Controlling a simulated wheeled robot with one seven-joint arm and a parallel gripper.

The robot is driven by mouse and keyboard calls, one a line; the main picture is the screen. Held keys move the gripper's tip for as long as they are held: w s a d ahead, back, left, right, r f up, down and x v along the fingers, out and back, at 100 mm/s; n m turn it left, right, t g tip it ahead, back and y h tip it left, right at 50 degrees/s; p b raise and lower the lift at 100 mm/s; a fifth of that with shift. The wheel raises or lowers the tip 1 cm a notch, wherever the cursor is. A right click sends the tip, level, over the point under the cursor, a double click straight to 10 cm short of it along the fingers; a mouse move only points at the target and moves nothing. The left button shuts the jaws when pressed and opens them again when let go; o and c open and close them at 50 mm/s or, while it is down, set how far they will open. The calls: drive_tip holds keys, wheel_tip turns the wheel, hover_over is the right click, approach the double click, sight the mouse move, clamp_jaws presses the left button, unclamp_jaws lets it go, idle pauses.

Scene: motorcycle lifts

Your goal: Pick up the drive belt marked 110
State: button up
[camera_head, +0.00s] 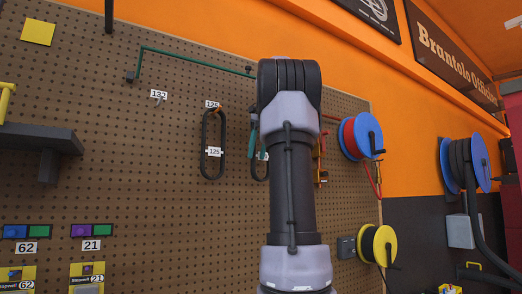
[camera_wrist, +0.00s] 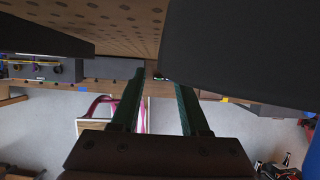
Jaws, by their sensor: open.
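No label reading 110 is legible in either view. In the head view, a black looped belt marked 125 (camera_head: 204,137) hangs on the pegboard under a 125 tag. The peg tagged 132 (camera_head: 159,95) shows no belt. My gripper (camera_wrist: 158,78) shows in the wrist view with its two dark green fingers apart and no belt seen between them. In the head view my arm hides most or all of it.
The pegboard (camera_head: 110,150) fills the left, with a dark shelf (camera_head: 40,138) and a green rod (camera_head: 190,62) sticking out. Blue reels (camera_head: 368,134) and a yellow reel (camera_head: 386,245) are at right. Large dark shapes crowd the top of the wrist view, close to the fingers.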

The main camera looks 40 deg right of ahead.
drive_tip(key=shift+w, duration=0.85)
drive_tip(key=shift+w+f, duration=0.25)
drive_tip(key=shift+f, duration=0.3)
clamp_jaws()
